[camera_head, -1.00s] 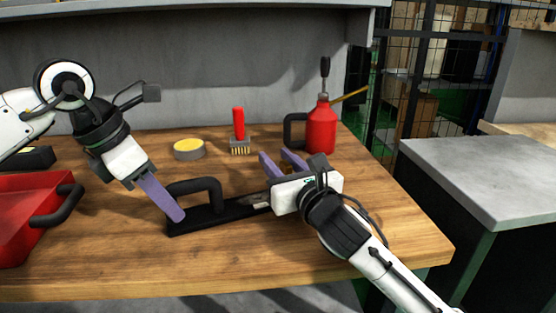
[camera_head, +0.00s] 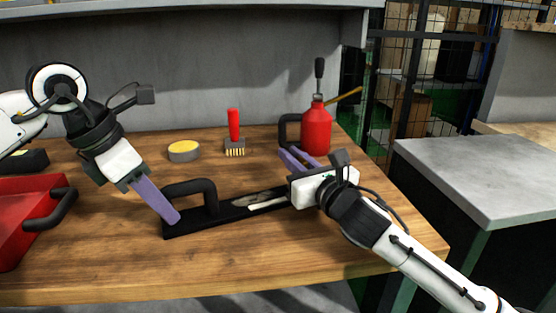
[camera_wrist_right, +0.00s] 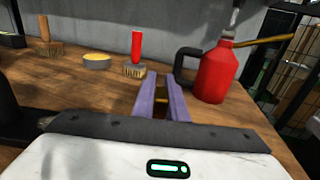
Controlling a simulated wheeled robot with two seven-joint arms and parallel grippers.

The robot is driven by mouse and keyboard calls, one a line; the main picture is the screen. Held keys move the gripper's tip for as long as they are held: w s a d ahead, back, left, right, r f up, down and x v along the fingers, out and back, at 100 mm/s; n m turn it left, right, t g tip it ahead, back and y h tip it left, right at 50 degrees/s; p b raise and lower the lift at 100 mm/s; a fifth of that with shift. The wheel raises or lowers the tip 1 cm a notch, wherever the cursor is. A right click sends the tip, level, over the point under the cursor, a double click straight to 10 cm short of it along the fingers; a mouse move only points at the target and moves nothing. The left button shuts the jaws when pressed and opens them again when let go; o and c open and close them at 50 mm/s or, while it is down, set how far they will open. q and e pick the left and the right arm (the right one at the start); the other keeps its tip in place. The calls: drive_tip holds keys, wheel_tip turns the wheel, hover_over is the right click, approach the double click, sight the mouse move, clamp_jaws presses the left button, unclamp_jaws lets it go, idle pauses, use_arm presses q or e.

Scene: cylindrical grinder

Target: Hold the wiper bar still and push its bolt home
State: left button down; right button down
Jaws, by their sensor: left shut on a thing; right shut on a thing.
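The black wiper bar (camera_head: 235,212) lies on the wooden bench, with an arched black handle on its left part. My left gripper (camera_head: 172,216) is shut on the bar at the handle's left foot. The pale metal bolt (camera_head: 267,203) lies along the bar's right part and runs towards my right gripper (camera_head: 290,156). The right gripper's body hides the bar's right end. Its purple fingers are shut on the bolt, with the grip itself mostly hidden. In the right wrist view the fingers (camera_wrist_right: 161,88) are nearly together with something brassy between them.
A red oil can (camera_head: 317,133) stands behind my right gripper. A red-handled brush (camera_head: 234,140) and a round yellow-topped tin (camera_head: 183,151) stand behind the bar. A red tray (camera_head: 25,205) is at the left. The front of the bench (camera_head: 240,262) is clear.

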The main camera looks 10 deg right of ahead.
use_arm(q)
drive_tip(key=shift+a, duration=0.1)
use_arm(e)
drive_tip(key=shift+w+d, duration=0.15)
drive_tip(key=shift+d, duration=0.4)
drive_tip(key=c, duration=1.8)
unclamp_jaws()
drive_tip(key=shift+o, duration=0.2)
drive_tip(key=shift+a, duration=0.1)
drive_tip(key=shift+s, duration=0.2)
drive_tip(key=v, duration=1.1)
drive_tip(key=shift+s, duration=0.35)
